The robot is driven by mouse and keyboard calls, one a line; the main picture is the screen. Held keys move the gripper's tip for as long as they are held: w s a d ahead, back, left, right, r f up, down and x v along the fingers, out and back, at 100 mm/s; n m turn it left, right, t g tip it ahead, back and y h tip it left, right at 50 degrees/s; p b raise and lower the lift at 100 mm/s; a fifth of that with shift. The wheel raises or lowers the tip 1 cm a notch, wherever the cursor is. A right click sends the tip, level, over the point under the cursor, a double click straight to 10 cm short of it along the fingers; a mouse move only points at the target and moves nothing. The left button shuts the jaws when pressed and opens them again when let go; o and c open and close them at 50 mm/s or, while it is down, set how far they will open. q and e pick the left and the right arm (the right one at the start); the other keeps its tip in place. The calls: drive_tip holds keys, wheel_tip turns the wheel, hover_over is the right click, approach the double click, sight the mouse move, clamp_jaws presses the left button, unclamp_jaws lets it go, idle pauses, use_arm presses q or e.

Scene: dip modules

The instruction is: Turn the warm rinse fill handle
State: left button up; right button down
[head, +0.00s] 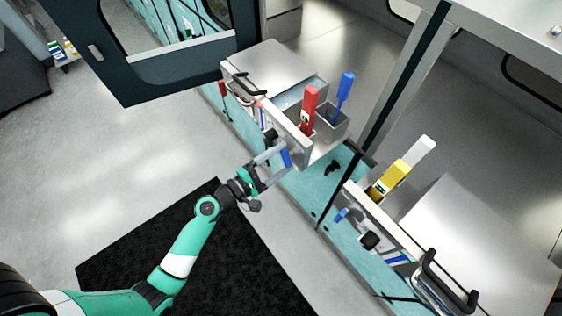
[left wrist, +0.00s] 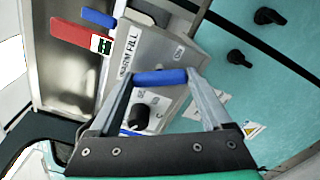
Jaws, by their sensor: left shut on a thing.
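The warm rinse fill handle is a blue bar (head: 287,157) on the front of the near module, below the red-handled tool. In the left wrist view the blue handle (left wrist: 160,77) spans between the two fingertips, beside a panel (left wrist: 150,52) with a partly covered "WARM FILL" label. My left gripper (head: 281,161) is shut on this handle, one finger at each end of it. A black knob (left wrist: 138,115) with small markings sits between the fingers, nearer the palm. My right gripper is in neither view.
A red tool (head: 309,108) and a blue tool (head: 344,92) stand in the metal tank. Yellow (head: 390,178) and white (head: 420,150) tools stand in the right module, which has another black knob (head: 370,240). A dark mat (head: 215,265) covers the floor below my arm.

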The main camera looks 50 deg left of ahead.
use_arm(q)
drive_tip(key=m+b, duration=0.2)
drive_tip(key=m, duration=0.3)
drive_tip(key=shift+m+b, duration=0.3)
drive_tip(key=shift+b, duration=0.05)
idle(0.4)
drive_tip(key=o, duration=1.2)
drive_tip(key=shift+c, duration=0.2)
drive_tip(key=shift+s, duration=0.15)
drive_tip(key=s+b, duration=0.2)
drive_tip(key=s, duration=0.9)
drive_tip(key=shift+s+a, duration=0.15)
drive_tip(key=shift+a, duration=0.25)
